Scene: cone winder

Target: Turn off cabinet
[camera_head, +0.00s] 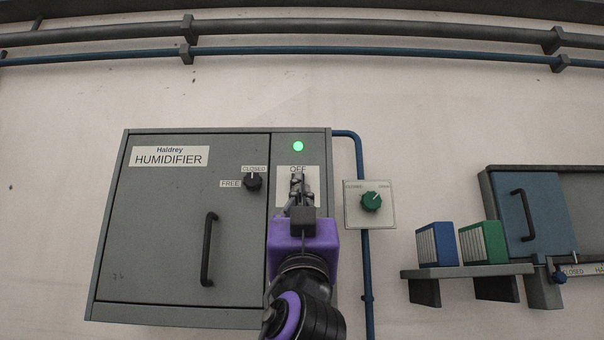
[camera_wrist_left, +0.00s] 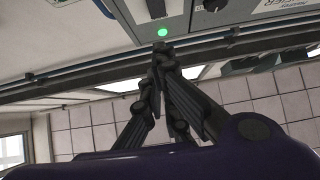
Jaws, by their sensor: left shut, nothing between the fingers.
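The grey humidifier cabinet (camera_head: 160,235) hangs on the wall in the head view, its door closed. Its right panel has a lit green lamp (camera_head: 298,146) above a white plate (camera_head: 312,180) marked OFF. The lamp also shows in the wrist view (camera_wrist_left: 162,32). My left gripper (camera_head: 297,178) is shut and empty, its fingertips in front of the plate just below the OFF word. The gripper hides most of the plate and any switch on it. I cannot tell whether the tips touch it. In the wrist view the fingertips (camera_wrist_left: 162,50) are together near the panel. My right gripper is not in view.
A black knob (camera_head: 252,182) and handle (camera_head: 209,249) sit on the cabinet door. Right of the cabinet are a green valve knob (camera_head: 371,202) and a blue pipe (camera_head: 365,270). Further right, a shelf (camera_head: 468,270) carries blue and green binders beside a blue-doored box (camera_head: 528,215).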

